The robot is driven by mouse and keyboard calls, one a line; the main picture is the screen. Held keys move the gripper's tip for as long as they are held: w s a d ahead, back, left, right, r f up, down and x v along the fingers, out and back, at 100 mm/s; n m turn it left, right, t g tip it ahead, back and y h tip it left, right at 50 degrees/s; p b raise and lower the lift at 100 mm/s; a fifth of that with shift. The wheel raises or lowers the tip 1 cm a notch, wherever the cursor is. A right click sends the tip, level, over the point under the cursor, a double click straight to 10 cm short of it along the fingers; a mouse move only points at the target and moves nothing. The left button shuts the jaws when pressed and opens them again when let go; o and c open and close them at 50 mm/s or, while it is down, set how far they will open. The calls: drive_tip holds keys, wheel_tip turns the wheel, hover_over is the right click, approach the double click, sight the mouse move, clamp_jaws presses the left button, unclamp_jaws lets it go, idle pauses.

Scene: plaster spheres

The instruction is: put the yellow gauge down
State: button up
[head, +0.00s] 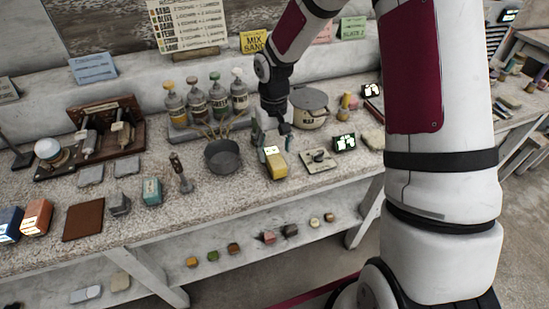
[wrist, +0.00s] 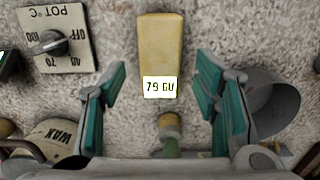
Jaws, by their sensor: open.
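The yellow gauge (head: 275,164) lies on the speckled worktop, and its lit display faces up. In the wrist view the gauge (wrist: 161,50) lies ahead of and between my fingertips, and its display reads "79 GU". My gripper (wrist: 160,85) is open, with a teal-padded finger on each side and clear gaps to the gauge. In the head view my gripper (head: 268,135) is just behind the gauge, low over the worktop.
A dark pan (head: 222,157) stands left of the gauge, and a dial plate (head: 318,160) lies to its right. The wax pot (head: 310,108) is behind, near my gripper. Several bottles (head: 205,100) stand at the back. Bare worktop (head: 240,195) shows in front.

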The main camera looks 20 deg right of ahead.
drive_tip(key=r, duration=0.6)
drive_tip(key=shift+w+r, duration=0.15)
drive_tip(key=shift+w, duration=0.05)
wheel_tip(320, 180, up, 8)
drive_tip(key=f+t, duration=0.1)
hover_over(274, 155)
drive_tip(key=s, duration=0.4)
drive_tip(key=s+r+t+h, duration=0.1)
drive_tip(key=s+r+t, duration=0.2)
drive_tip(key=s+r, duration=0.95)
drive_tip(key=s+t+y, duration=0.1)
drive_tip(key=s, duration=0.8)
drive_tip(key=shift+s+f, duration=0.25)
drive_tip(key=shift+s, duration=0.15)
drive_tip(key=shift+d, duration=0.1)
